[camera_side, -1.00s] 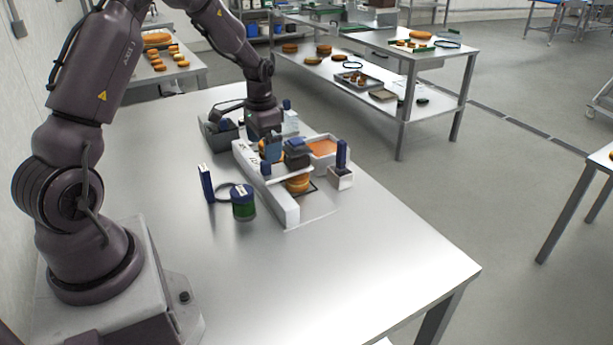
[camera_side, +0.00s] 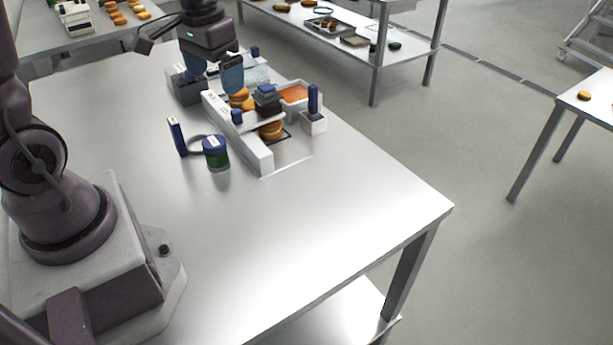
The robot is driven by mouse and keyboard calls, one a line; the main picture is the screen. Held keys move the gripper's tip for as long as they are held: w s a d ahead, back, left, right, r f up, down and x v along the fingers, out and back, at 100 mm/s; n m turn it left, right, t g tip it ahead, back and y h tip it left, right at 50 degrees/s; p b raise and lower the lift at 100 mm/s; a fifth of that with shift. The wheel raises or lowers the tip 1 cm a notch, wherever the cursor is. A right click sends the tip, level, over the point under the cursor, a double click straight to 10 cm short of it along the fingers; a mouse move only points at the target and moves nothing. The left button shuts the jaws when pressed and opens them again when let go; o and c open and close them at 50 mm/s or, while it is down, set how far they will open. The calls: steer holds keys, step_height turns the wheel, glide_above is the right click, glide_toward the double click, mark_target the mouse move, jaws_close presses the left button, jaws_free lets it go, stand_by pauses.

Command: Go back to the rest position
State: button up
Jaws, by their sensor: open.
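My gripper (camera_side: 214,76) is at the far end of the metal table (camera_side: 330,215), pointing down with its two blue fingers apart. It is empty and sits above and behind the white work fixture (camera_side: 256,158). Orange-brown rounds stand in the fixture: one (camera_side: 240,97) near its back end and one (camera_side: 271,130) nearer the front. A dark block (camera_side: 266,97) sits above the front round. The gap between the fingers and the back round is hard to judge from this angle.
A green and blue jar (camera_side: 216,152) and an upright blue piece (camera_side: 177,137) stand left of the fixture. A tray with orange filling (camera_side: 293,93) and a white holder with a blue piece (camera_side: 313,122) are on its right. The table's front is clear.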

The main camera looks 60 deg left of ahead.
steer(key=s+d+r+m+t, duration=0.2)
steer(key=s+d+r+t, duration=0.3)
steer(key=s+d+r, duration=0.4)
steer(key=shift+d+r+m, duration=0.4)
steer(key=shift+d, duration=0.85)
